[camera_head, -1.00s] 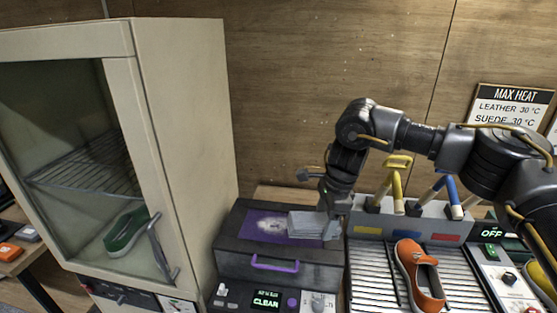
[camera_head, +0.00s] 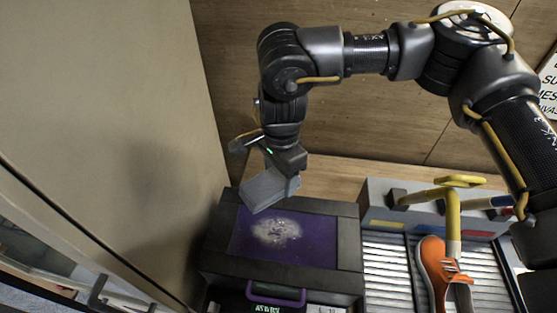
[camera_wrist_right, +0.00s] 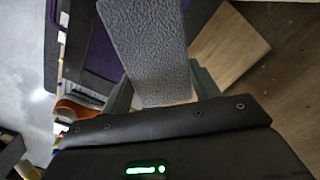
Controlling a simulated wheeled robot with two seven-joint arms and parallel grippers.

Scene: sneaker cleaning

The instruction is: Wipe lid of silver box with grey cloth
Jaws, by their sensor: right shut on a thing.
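My right gripper (camera_head: 283,172) is shut on the grey cloth (camera_head: 268,188), which looks like a stiff rectangular pad. The cloth is tilted, over the back left part of the box lid; I cannot tell whether it touches. The right wrist view shows the cloth's rough grey face (camera_wrist_right: 150,45) between the fingers (camera_wrist_right: 162,90). The box (camera_head: 348,243) looks dark grey or black rather than silver, with a purple lid panel (camera_head: 318,248) and purple handle (camera_head: 276,298). A whitish smudge (camera_head: 276,231) lies on the purple panel. My left gripper is not in view.
A tall beige cabinet (camera_head: 110,130) stands close on the left. Right of the box are a ribbed metal rack (camera_head: 385,275) with an orange shoe (camera_head: 432,265) and a holder (camera_head: 378,208) with a yellow-handled tool (camera_head: 453,225). A wooden wall is behind.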

